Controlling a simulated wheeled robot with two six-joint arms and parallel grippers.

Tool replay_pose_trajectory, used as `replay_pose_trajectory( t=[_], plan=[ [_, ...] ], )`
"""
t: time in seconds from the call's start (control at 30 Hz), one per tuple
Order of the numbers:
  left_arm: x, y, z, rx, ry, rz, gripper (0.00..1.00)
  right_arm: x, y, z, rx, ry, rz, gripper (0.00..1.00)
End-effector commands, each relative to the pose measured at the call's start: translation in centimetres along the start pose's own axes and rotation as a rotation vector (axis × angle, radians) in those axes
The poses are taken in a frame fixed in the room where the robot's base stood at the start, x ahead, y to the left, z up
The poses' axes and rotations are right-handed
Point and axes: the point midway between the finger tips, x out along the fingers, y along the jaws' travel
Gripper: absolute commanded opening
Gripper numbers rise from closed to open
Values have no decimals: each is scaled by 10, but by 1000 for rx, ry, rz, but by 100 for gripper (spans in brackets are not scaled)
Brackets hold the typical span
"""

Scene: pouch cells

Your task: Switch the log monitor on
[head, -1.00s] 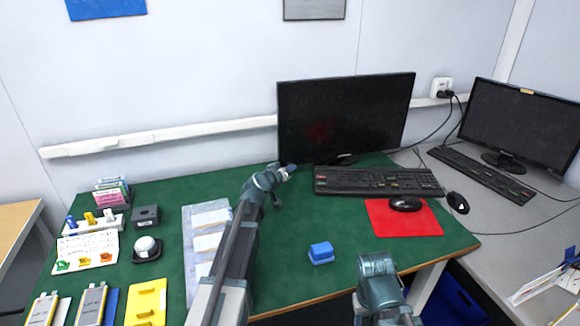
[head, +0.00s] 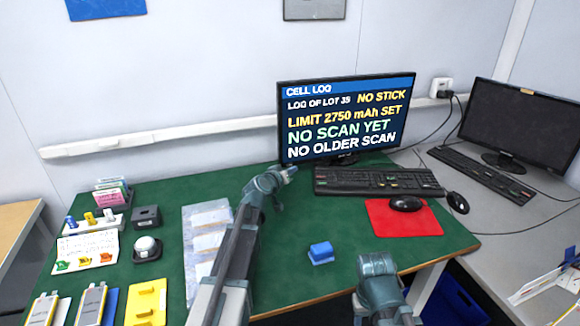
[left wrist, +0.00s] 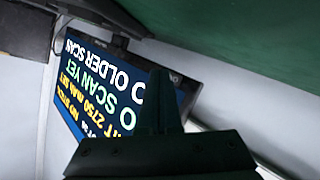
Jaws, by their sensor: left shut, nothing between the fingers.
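The log monitor (head: 345,117) stands at the back of the green table and its screen is lit. It reads "CELL LOG", "LOG OF LOT", "NO STICK", "LIMIT 2750 mAh SET", "NO SCAN YET" and "NO OLDER SCAN". My left gripper (head: 289,171) is shut and empty, just by the monitor's lower left corner. In the left wrist view the lit screen (left wrist: 110,90) shows upside down behind the shut fingers (left wrist: 160,100). I cannot tell whether the fingertips touch the monitor. My other arm (head: 380,280) shows at the bottom, its fingers not clear.
A black keyboard (head: 378,182) lies before the monitor, with a mouse (head: 405,203) on a red mat (head: 425,225). A blue block (head: 321,252) sits mid-table. A second, dark monitor (head: 525,125) stands right. Pouch cells (head: 92,304) and racks fill the left.

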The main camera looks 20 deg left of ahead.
Motion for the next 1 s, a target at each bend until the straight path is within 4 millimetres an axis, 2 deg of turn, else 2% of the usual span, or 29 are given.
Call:
replay_pose_trajectory(
  t=[0.27,0.8,1.0],
  plan=[
    [-2,2,2,0,0,0,0,0,0,0,0,0,0,50],
    [-34,25,25,0,-1,1,0,0,0,0,0,0,0,50],
    [-35,25,25,0,0,0,0,0,0,0,0,0,0,50]
  ],
)
